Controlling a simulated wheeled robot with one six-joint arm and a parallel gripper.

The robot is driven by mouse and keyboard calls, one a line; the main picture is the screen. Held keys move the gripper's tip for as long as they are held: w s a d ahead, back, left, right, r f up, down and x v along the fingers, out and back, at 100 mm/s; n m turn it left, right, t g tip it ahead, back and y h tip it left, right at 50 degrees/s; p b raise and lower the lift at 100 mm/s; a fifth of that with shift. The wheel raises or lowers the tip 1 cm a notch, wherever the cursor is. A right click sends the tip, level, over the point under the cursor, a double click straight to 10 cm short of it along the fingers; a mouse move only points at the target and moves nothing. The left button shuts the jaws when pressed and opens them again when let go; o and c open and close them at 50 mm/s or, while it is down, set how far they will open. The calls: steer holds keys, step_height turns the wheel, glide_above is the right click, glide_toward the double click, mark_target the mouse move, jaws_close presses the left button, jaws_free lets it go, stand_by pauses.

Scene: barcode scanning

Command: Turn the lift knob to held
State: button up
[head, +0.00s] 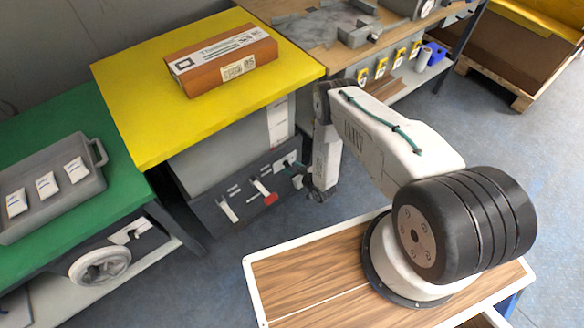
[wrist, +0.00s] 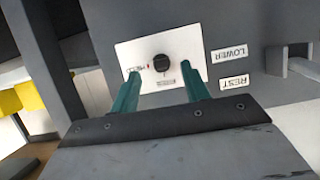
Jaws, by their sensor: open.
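The lift knob (wrist: 161,63) is a round black knob on a white plate (wrist: 188,48) in the wrist view. A short red mark and a small word, too small to read surely, sit left of it. My gripper (wrist: 160,88) is open, with one teal finger on each side below the knob in the picture. The fingertips overlap the plate's lower part, and nothing is between them. I cannot tell whether they touch the plate. In the head view my gripper (head: 296,168) is at the dark panel's right end, and the knob cannot be made out there.
Labels reading LOWER (wrist: 229,53) and REST (wrist: 234,81) appear upside down beside the plate. In the head view, a red-tipped lever (head: 266,195) is left of my gripper on the panel. A yellow tabletop (head: 130,95) with a brown box (head: 222,60) is above.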

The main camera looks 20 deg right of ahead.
steer(key=v, duration=0.6)
steer(key=shift+s+r, duration=0.2)
